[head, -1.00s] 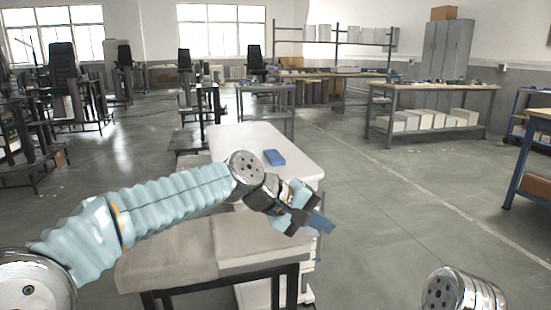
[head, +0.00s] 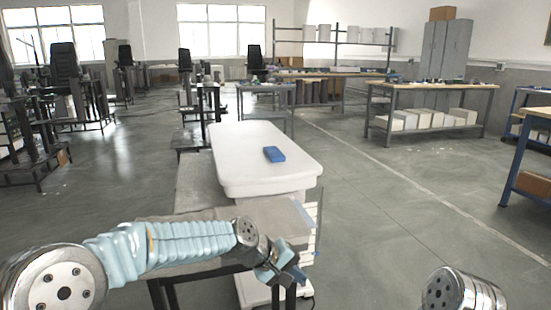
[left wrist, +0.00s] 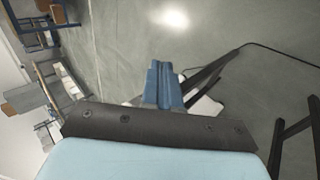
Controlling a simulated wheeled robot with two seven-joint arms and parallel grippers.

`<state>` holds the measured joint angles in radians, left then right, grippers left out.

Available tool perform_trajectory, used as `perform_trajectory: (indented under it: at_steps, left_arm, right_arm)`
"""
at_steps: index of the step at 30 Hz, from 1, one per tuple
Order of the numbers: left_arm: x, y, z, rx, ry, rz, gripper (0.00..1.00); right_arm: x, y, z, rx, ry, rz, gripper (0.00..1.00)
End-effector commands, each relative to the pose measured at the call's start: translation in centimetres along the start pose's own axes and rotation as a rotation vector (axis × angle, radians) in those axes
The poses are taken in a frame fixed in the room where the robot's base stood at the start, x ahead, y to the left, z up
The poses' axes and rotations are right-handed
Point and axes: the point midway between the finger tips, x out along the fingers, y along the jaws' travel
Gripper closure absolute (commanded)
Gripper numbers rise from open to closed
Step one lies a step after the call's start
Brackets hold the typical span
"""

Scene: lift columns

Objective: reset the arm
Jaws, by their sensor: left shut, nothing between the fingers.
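My left arm comes in from the left in the head view. Its gripper (head: 293,279) is low, in front of the near end of the white table and by the grey bench's right end. The left gripper also shows in the left wrist view (left wrist: 162,70), its blue fingers together with nothing between them. Of my right arm only a round metal link shows at the bottom right of the head view; its gripper is out of view.
A blue block (head: 274,154) lies on the white-topped table (head: 240,165). A grey bench top (head: 275,213) is close beside the left arm. Open floor (head: 400,220) lies to the right. Workbenches (head: 430,87) stand farther back.

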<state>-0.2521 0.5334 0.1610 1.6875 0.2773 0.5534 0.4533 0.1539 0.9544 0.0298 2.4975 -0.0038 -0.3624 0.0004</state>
Motion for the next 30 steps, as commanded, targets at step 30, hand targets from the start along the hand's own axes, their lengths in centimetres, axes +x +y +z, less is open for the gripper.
perform_trajectory:
  at_steps: [30]
  left_arm:
    - [9.3, -41.0, 19.6, 0.157, -0.144, -0.377, 1.0]
  right_arm:
    - [0.0, 0.0, 0.0, 0.0, 0.0, 0.0, 0.09]
